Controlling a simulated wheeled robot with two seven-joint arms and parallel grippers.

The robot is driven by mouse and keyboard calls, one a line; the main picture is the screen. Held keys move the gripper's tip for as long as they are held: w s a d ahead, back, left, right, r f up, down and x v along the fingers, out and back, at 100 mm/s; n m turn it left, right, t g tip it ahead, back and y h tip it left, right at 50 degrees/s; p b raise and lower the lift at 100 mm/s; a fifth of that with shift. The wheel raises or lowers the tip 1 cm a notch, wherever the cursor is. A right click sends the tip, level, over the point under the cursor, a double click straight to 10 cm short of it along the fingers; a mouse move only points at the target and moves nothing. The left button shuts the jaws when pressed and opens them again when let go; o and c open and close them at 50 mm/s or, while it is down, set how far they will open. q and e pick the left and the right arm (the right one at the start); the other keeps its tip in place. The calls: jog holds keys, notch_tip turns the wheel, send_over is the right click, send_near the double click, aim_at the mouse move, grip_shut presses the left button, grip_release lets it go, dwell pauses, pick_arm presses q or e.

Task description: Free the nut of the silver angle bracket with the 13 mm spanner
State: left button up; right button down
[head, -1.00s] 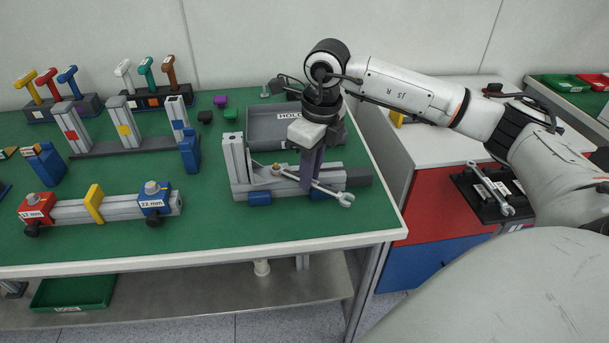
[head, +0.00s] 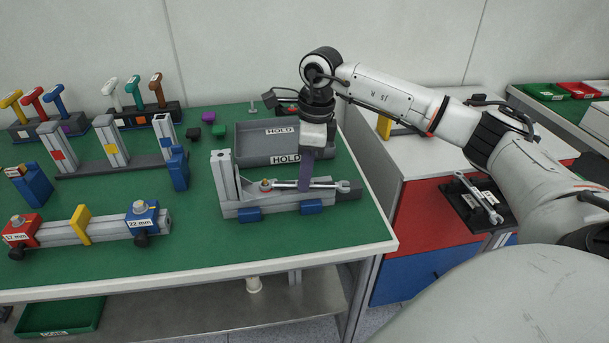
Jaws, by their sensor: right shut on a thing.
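An L-shaped profile frame stands on the green bench, with an upright profile (head: 222,175) at its left and a level profile (head: 290,202). A small brassy nut (head: 266,183) sits in its inner corner, where the silver angle bracket is hard to make out. My right gripper (head: 305,184) points down over the level profile and is shut on the spanner (head: 325,185). The spanner lies nearly level along the profile, its left end at the nut; I cannot tell whether it fully seats. Its other open end points right. My left gripper is not in view.
A grey HOLD tray (head: 255,147) is just behind the frame. A profile with a red clamp (head: 20,228) and a blue clamp (head: 143,215) lies to the left. Another spanner (head: 480,198) rests on a black holder at right. Bench between is clear.

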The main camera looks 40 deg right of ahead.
jog(key=shift+w+d+n, duration=0.15)
jog(key=shift+w+n, duration=0.05)
jog(key=shift+n, duration=0.2)
jog(key=shift+s+m, duration=0.2)
jog(key=shift+m, duration=0.1)
jog(key=shift+r, duration=0.15)
jog(key=shift+r+p, duration=2.15)
jog(key=shift+r, duration=0.4)
